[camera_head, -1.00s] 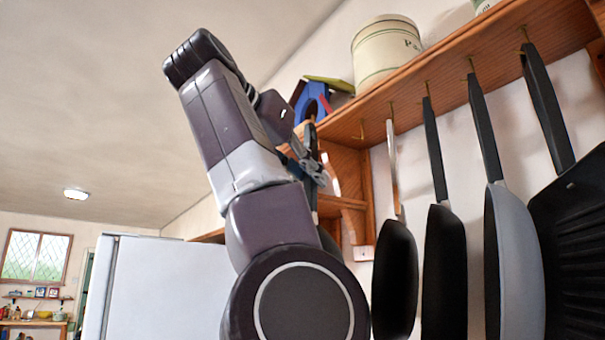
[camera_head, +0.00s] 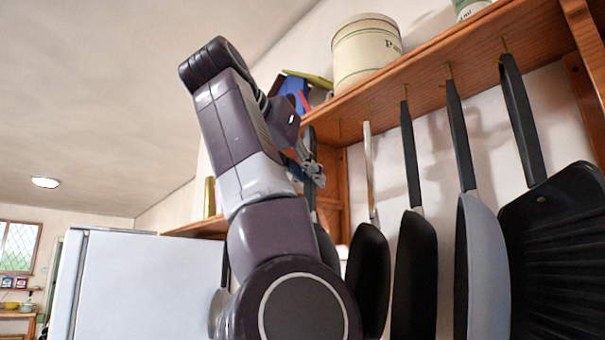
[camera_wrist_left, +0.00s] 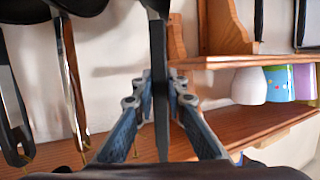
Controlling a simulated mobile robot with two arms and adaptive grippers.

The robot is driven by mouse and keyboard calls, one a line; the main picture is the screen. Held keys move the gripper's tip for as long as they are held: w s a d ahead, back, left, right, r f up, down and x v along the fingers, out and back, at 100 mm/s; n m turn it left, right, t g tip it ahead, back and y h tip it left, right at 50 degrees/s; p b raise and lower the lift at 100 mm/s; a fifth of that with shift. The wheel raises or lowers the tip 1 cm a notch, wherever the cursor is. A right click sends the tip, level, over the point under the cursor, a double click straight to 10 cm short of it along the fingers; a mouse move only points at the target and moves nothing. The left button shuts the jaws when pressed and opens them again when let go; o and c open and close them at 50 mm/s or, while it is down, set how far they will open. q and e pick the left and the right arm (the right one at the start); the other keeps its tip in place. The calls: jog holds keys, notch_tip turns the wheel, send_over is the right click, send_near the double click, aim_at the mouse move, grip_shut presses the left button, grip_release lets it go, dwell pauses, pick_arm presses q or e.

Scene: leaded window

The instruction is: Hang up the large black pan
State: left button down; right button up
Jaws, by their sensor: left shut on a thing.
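My left gripper (camera_head: 308,170) is shut on the black handle (camera_head: 311,145) of a pan, below the left part of the wooden shelf. The dark pan body (camera_head: 326,246) hangs below and is mostly hidden behind my arm. In the left wrist view the handle (camera_wrist_left: 160,60) runs upright between the two fingers of the gripper (camera_wrist_left: 160,95). A small brass hook (camera_head: 340,127) under the shelf, just right of the handle, is empty. I cannot tell the depth gap between handle and hook. My right gripper is not in view.
Several pans hang in a row to the right, the nearest a black pan (camera_head: 369,270) with a metal handle. A ridged black pan (camera_head: 558,255) hangs at far right. A cream tin (camera_head: 366,52) stands on the shelf (camera_head: 430,88). A white fridge (camera_head: 140,285) is at left.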

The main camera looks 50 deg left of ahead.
pick_arm(q)
jog(key=shift+w+d+f, duration=0.15)
jog(key=shift+w+d, duration=0.3)
jog(key=shift+w, duration=0.3)
jog(key=shift+w+d+f, duration=0.15)
jog(key=shift+w+d, duration=0.35)
jog(key=shift+w, duration=0.3)
jog(key=shift+w+d+f, duration=0.15)
jog(key=shift+w+d, duration=0.3)
jog(key=shift+w, duration=0.3)
